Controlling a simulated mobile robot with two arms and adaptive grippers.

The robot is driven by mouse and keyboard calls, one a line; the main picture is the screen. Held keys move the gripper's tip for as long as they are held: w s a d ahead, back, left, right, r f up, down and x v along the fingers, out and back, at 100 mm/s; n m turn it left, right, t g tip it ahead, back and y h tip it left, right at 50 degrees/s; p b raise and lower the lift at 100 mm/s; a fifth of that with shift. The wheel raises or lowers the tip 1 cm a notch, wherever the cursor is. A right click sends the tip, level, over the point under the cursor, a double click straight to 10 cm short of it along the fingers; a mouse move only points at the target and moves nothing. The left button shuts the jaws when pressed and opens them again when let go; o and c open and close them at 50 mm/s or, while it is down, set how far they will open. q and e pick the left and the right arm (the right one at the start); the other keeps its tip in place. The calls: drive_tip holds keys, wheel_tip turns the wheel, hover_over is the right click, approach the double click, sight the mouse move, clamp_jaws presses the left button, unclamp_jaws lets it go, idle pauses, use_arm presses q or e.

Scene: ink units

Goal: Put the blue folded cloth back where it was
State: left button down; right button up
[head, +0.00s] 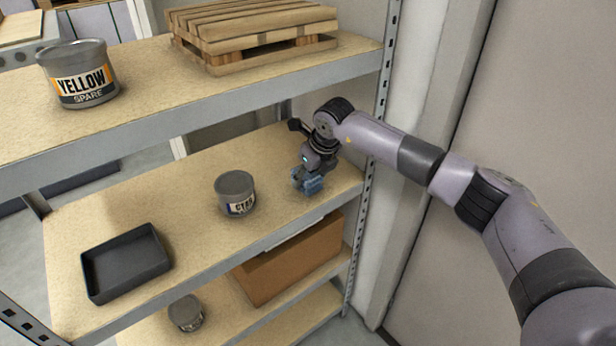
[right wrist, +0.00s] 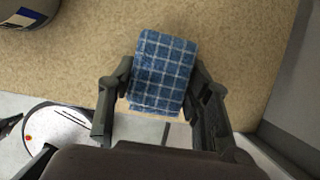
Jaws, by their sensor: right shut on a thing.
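The blue folded cloth (right wrist: 162,75) has a white check pattern and sits between the fingers of my right gripper (right wrist: 163,92). In the head view the cloth (head: 312,184) is at the right end of the middle shelf (head: 270,160), with my right gripper (head: 308,178) shut on it from above. I cannot tell whether the cloth touches the shelf board. My left gripper is not in view.
A grey CYAN can (head: 235,192) stands left of the cloth on the same shelf. A dark empty tray (head: 125,262) is at the shelf's left. The upper shelf holds a YELLOW can (head: 77,75) and a wooden pallet (head: 250,35). A cardboard box (head: 295,262) sits below.

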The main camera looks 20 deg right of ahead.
drive_tip(key=shift+f, duration=0.5)
drive_tip(key=o, duration=1)
drive_tip(key=b+v, duration=0.1)
drive_tip(key=v, duration=1.1)
drive_tip(key=shift+s+f, duration=0.1)
